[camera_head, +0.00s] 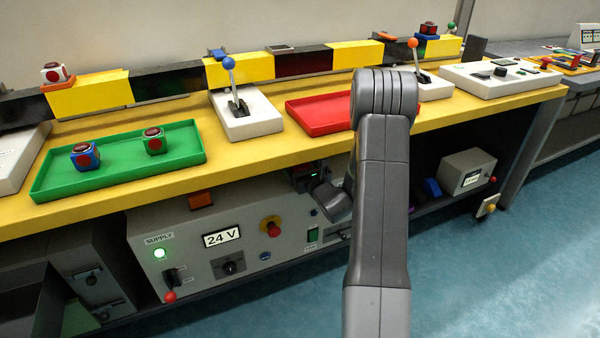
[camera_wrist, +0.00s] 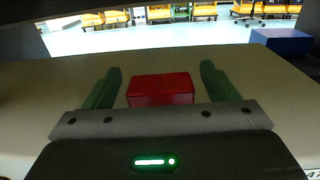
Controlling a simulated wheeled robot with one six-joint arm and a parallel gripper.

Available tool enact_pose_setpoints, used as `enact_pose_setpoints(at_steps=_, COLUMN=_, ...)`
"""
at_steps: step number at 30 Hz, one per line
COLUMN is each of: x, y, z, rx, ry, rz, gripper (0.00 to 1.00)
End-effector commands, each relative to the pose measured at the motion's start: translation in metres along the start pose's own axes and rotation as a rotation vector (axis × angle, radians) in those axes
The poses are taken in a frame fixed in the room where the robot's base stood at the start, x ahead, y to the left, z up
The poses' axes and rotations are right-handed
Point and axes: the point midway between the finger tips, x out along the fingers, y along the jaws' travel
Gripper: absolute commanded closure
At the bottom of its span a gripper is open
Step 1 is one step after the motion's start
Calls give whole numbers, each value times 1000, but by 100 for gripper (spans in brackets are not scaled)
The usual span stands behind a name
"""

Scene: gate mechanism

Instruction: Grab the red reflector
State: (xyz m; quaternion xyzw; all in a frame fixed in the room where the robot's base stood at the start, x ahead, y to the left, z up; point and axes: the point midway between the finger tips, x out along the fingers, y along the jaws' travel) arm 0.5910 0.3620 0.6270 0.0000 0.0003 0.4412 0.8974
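In the wrist view, a red block, which looks like the reflector (camera_wrist: 160,90), lies on a pale flat surface. The two green fingers of my gripper (camera_wrist: 160,68) are apart, one on each side of it. A gap shows between the block and each finger, and its near lower edge is hidden by the gripper body. In the head view, my arm reaches in under the yellow tabletop, above the supply box, and the fingertips are hidden. An orange-red block (camera_head: 200,199) shows on the supply box there; I cannot tell if it is the same one.
The yellow table (camera_head: 250,152) overhangs the supply box (camera_head: 190,254). On the table are a green tray (camera_head: 112,178) with two button cubes, an empty-looking red tray (camera_head: 318,113) and lever units. A blue box (camera_wrist: 282,42) stands at the back right in the wrist view.

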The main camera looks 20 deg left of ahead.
Motion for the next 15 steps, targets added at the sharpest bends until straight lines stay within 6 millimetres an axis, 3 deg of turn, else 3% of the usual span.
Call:
enact_pose_setpoints(at_steps=1, x=0, y=0, z=0, rx=0, ry=0, rz=0, gripper=31)
enact_pose_setpoints(at_steps=6, x=0, y=0, z=0, rx=0, ry=0, rz=0, gripper=64)
enact_pose_setpoints(at_steps=15, x=0, y=0, z=2, rx=-1, ry=-1, rz=0, gripper=66)
